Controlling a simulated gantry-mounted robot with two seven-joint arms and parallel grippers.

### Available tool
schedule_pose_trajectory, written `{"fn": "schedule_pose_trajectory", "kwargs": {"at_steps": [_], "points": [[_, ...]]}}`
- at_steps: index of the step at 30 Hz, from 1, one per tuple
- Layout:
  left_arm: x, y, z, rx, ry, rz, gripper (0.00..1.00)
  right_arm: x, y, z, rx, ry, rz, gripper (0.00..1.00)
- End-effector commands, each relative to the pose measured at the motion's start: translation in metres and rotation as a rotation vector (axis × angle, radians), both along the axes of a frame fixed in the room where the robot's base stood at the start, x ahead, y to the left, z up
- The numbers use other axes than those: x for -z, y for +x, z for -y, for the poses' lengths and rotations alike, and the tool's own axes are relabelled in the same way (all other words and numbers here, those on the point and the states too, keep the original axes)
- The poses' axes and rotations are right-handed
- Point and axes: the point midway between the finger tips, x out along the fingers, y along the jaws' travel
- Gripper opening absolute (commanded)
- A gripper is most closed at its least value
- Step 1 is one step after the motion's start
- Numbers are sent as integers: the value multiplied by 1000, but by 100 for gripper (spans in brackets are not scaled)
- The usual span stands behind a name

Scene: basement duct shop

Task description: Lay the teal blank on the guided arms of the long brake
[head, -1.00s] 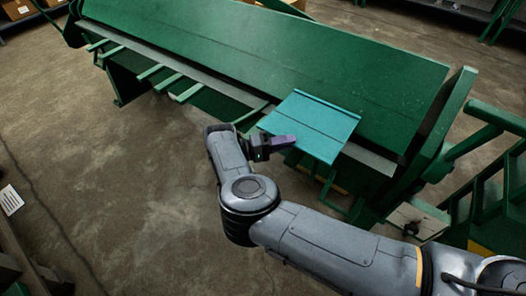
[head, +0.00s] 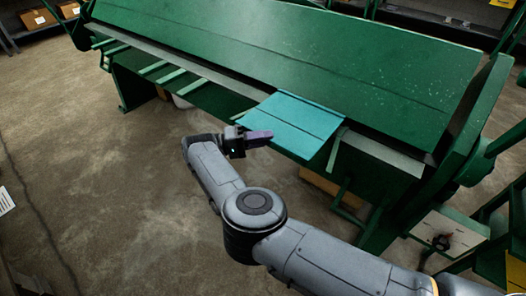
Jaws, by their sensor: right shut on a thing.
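The teal blank (head: 292,124) is a flat square sheet with a line across it. It lies level at the front edge of the long brake (head: 270,60), a big green machine, toward its right half. My right gripper (head: 258,138) is shut on the blank's near left edge. The guided arms (head: 170,77) are light green bars sticking out from the brake's front; several show to the left of the blank, and one shows at its right edge. Whether the blank rests on arms beneath it is hidden. My left gripper is out of view.
Bare concrete floor (head: 90,180) lies open in front of the brake at left. Green framework and a pale plate (head: 449,232) stand at the lower right. Cardboard boxes (head: 36,18) sit on a shelf at the back left.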

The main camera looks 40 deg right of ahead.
Motion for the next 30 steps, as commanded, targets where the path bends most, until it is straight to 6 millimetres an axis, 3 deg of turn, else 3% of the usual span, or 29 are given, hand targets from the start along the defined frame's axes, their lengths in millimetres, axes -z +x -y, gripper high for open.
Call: {"fn": "schedule_pose_trajectory", "kwargs": {"at_steps": [9,23,24,28,30], "points": [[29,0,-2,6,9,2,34,38,0,0,-2,-2,0,0],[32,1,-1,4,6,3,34,43,0,0,-1,0,-1,0],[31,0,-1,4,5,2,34,42,0,0,-2,1,-2,19],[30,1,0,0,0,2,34,41,0,0,-2,1,-2,39],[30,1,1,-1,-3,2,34,41,0,0,-2,1,-2,40]]}}
